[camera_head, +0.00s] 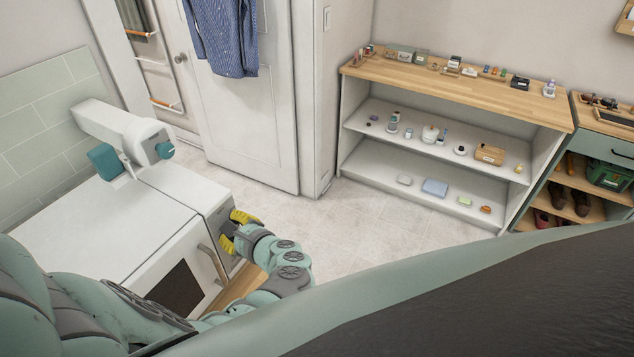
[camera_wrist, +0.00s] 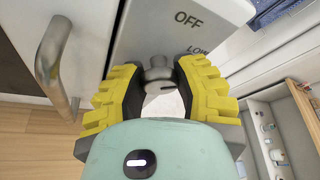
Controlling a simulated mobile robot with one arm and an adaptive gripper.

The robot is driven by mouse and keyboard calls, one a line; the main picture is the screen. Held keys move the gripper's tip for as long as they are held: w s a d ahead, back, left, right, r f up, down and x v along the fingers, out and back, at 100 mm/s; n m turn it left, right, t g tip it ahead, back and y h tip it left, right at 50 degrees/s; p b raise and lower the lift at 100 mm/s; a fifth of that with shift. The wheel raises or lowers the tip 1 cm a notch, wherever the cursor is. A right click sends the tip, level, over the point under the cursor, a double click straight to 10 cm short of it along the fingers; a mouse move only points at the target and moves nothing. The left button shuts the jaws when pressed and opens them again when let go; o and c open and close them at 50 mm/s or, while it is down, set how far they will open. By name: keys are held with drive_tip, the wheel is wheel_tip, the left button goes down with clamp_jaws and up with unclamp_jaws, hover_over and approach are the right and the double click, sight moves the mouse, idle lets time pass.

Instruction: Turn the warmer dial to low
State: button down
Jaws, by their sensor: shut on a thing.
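The warmer (camera_head: 110,225) is a white cabinet at the left in the head view, with a front panel at its right end. In the wrist view the panel (camera_wrist: 150,30) carries the printed words OFF and, lower right, a partly covered LOW. The dial (camera_wrist: 157,75) is a grey knob below OFF, between my yellow-padded fingers. My gripper (camera_wrist: 157,88) is shut on the dial, with a finger on each side. In the head view my gripper (camera_head: 236,230) is at the panel and hides the dial. The dial's exact setting is hard to tell.
A metal bar handle (camera_wrist: 52,60) stands close to the left of my gripper. A teal knob (camera_head: 165,150) is on a white unit above the warmer. A shelf unit (camera_head: 460,95) with small items stands across the room. Floor (camera_head: 350,225) between is clear.

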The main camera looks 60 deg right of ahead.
drive_tip(key=shift+m+p, duration=0.3)
idle(0.5)
drive_tip(key=c, duration=0.6)
unclamp_jaws()
drive_tip(key=shift+s, duration=0.1)
drive_tip(key=v, duration=1.2)
drive_tip(key=shift+d, duration=0.2)
drive_tip(key=shift+r, duration=0.15)
